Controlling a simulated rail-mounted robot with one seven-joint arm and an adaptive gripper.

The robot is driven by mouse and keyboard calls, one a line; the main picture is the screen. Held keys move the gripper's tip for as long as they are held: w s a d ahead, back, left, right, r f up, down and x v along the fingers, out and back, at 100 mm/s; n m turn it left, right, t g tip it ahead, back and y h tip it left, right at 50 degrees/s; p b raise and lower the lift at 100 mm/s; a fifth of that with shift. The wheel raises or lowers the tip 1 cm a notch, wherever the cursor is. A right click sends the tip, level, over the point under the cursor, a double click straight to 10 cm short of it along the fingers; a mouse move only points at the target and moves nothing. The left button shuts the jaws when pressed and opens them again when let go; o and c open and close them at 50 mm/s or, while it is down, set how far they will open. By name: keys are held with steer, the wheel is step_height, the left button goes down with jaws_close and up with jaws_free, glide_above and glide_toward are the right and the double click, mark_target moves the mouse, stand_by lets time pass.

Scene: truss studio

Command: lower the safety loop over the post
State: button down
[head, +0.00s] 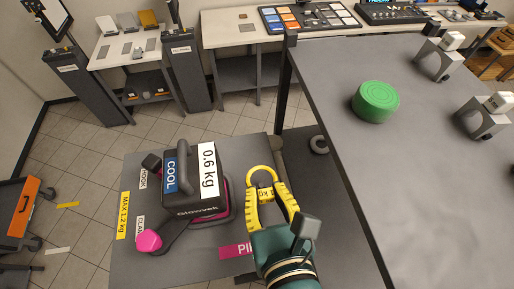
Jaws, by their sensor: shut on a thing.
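My gripper (268,190) has yellow fingers on a teal wrist and reaches in from the bottom over a low grey table. It is shut on the yellow safety loop (262,169), whose rounded end points away from the wrist. A small printed tag shows between the fingers. A short grey-brown cylinder (278,148), which looks like the post, stands just beyond the loop at the table's far right corner. The loop looks apart from it; its height above the table is hard to judge.
A black lamp box (205,180) marked 0.6 kg, with a handle and pink knob (149,240), sits left of my gripper. A higher grey table (400,180) on the right holds a green round block (376,101) and grey clamps (438,60). Tiled floor lies left.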

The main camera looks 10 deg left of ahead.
mark_target(265, 207)
steer(key=shift+w+a, duration=0.1)
steer(key=shift+w, duration=0.25)
steer(key=shift+s+f+b, duration=0.2)
steer(key=shift+f+b, duration=0.4)
step_height(265, 207, down, 2)
steer(key=b, duration=0.2)
steer(key=shift+s+f+b, duration=0.1)
steer(key=shift+f+b, duration=0.15)
steer(key=shift+b, duration=0.1)
steer(key=shift+f, duration=0.5)
steer(key=shift+r+p, duration=0.1)
steer(key=shift+p, duration=0.3)
steer(key=shift+f, duration=0.2)
steer(key=c, duration=0.9)
jaws_free()
steer(key=shift+o, duration=0.2)
